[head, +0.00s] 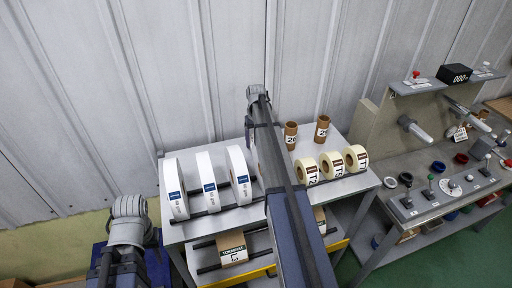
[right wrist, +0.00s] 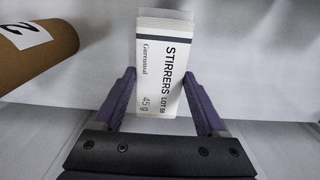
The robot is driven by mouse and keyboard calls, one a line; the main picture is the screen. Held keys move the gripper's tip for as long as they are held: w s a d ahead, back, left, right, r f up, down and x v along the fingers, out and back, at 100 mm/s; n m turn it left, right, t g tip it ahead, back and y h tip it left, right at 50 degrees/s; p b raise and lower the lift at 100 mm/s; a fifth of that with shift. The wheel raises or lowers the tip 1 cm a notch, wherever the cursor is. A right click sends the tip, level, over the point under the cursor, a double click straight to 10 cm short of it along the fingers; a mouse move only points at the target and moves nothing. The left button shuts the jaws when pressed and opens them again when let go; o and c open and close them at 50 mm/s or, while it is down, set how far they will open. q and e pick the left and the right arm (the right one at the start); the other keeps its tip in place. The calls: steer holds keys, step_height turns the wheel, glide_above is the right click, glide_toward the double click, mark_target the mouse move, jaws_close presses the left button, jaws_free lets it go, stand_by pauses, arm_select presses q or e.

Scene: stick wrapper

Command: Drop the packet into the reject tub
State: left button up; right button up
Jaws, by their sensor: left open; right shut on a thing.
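My right gripper (right wrist: 159,74) is shut on the packet (right wrist: 163,62), a white upright packet printed "STIRRERS" and "45 g", with a dark stripe near its top. In the head view my right arm crosses the middle; the packet and the right fingers do not show there. My left gripper (head: 128,264) is low at the left edge, apart from the packet, open with nothing seen in it; its fingers are hard to make out. Blue surfaces (head: 157,264) show beside my left arm; I cannot tell whether they are the reject tub.
A grey cart (head: 232,219) carries white reels (head: 206,180), cream label rolls (head: 331,165) and brown cores (head: 322,129). One core (right wrist: 38,46) is close on the left in the right wrist view. A bench (head: 423,204) with knobs stands right. A ribbed wall (head: 165,70) closes the back.

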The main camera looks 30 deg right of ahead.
arm_select(q)
steer(key=shift+f, duration=0.75)
arm_select(e)
steer(key=shift+f, duration=0.75)
arm_select(q)
steer(key=shift+b, duration=0.3)
arm_select(e)
steer(key=shift+f, duration=0.2)
arm_select(q)
steer(key=shift+f, duration=0.1)
arm_select(e)
steer(key=o, duration=1.3)
steer(key=shift+r, duration=0.15)
arm_select(q)
step_height(320, 180, up, 12)
steer(key=p, duration=1.2)
steer(key=shift+r, duration=0.2)
arm_select(e)
step_height(320, 180, up, 12)
